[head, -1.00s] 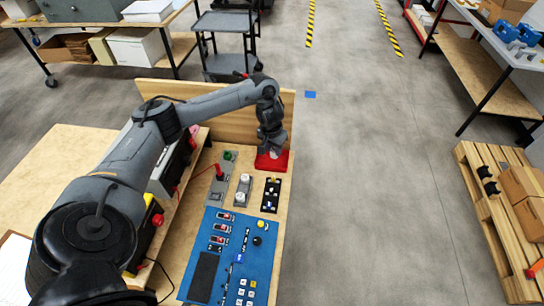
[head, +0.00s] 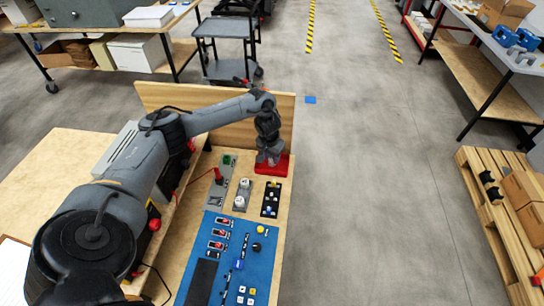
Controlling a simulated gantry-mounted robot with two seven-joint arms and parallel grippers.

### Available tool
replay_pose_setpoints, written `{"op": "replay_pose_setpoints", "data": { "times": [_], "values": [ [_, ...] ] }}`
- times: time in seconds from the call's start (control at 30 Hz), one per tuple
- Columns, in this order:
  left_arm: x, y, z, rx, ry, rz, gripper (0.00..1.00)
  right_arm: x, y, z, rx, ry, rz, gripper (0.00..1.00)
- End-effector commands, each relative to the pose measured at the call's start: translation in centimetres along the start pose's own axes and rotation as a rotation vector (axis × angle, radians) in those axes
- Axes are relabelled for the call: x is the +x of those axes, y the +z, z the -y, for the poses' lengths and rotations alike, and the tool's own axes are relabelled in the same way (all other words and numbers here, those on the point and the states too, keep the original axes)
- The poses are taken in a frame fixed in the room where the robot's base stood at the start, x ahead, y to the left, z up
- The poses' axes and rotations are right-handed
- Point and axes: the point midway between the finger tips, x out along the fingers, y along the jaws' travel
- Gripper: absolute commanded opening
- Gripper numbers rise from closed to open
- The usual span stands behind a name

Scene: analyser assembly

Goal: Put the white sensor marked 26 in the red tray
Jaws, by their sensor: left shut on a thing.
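The red tray (head: 286,166) lies at the far end of the wooden bench, in front of the upright wooden board. My left gripper (head: 268,160) points down over the tray's left part and is shut on a small pale thing, most likely the white sensor. The fingers and wrist largely hide it, and no number can be read. I cannot tell whether it touches the tray floor. Two white round pieces (head: 242,190) stand on a grey plate nearer me; their marks are too small to read. My right gripper is not in view.
A black plate with small parts (head: 271,200) and a grey plate with a green knob (head: 227,160) and a red handle lie near the tray. A blue panel (head: 262,262) with switches fills the near bench. The upright board (head: 200,97) closes the far edge.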

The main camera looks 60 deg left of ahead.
Motion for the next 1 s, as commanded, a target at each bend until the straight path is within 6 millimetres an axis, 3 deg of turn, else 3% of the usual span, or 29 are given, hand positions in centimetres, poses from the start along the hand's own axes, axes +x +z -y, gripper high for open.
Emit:
{"op": "replay_pose_setpoints", "data": {
  "times": [0.57,0.6,0.7,0.73,1.0],
  "values": [
    [1.2,0.2,0.0,0.0,0.0,0.0,0.0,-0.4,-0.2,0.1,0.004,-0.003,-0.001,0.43],
    [1.2,0.2,0.0,0.0,0.0,0.0,0.38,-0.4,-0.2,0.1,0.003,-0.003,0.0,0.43],
    [1.2,0.2,0.0,0.0,0.0,0.0,0.53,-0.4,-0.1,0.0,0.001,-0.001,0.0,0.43],
    [1.2,0.2,0.0,0.0,0.0,0.0,0.58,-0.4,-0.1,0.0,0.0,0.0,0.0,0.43],
    [1.1,0.2,0.0,0.0,0.0,0.0,0.58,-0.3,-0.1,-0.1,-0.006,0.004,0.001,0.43]
  ]
}}
